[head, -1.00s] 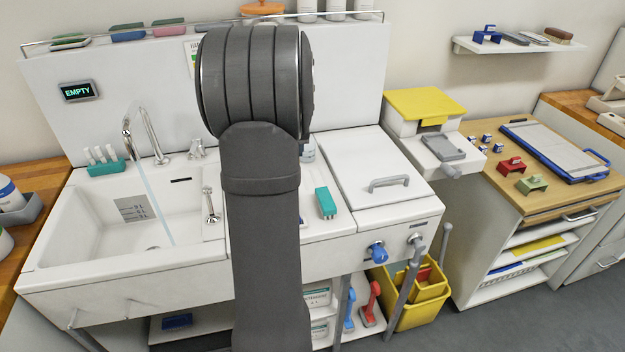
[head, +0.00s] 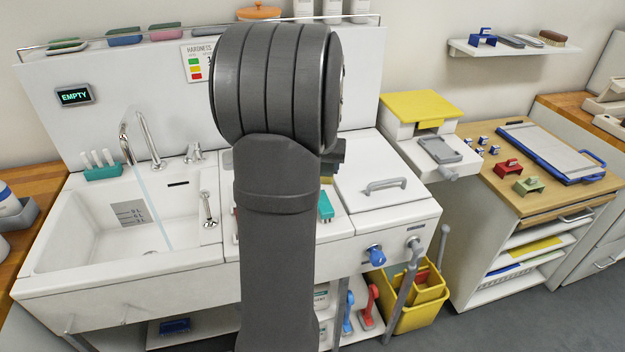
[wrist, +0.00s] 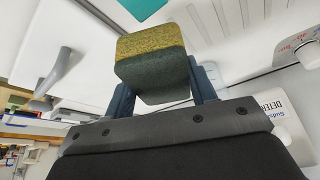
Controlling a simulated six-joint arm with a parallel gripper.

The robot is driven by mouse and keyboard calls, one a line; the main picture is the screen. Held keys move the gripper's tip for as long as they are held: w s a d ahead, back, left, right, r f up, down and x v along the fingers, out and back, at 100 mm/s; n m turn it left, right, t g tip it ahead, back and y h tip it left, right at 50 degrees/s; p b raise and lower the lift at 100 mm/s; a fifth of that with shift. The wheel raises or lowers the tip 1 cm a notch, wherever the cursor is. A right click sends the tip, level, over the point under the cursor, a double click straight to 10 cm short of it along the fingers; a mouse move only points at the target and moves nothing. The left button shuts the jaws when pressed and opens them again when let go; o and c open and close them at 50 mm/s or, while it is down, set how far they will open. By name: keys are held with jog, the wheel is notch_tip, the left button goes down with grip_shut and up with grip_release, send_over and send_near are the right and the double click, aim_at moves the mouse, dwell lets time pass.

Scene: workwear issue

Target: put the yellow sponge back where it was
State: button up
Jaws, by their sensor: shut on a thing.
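The yellow sponge (wrist: 150,42) has a dark green scouring side. In the wrist view my gripper (wrist: 158,82) is shut on it, one finger at each side, with the green face towards the camera. In the head view only a small yellow bit of the sponge (head: 327,180) shows beside my arm, above the counter between the sink and the lidded section. My arm hides most of the gripper there. I cannot tell how high the sponge is held.
A teal block (head: 325,207) stands near the held sponge, left of the white lid (head: 385,170) with its grey handle. Blue (head: 124,37) and pink (head: 165,31) sponges lie on the back ledge. The sink (head: 75,245) is at left, with water running.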

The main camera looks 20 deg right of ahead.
jog(key=w+a+f, duration=0.2)
jog(key=shift+w+a, duration=0.1)
jog(key=shift+w, duration=0.25)
jog(key=shift+f, duration=2.05)
jog(key=shift+f, duration=0.2)
jog(key=o, duration=1.2)
jog(key=shift+a+f, duration=0.1)
jog(key=shift+o, duration=0.4)
jog(key=shift+s+f, duration=0.1)
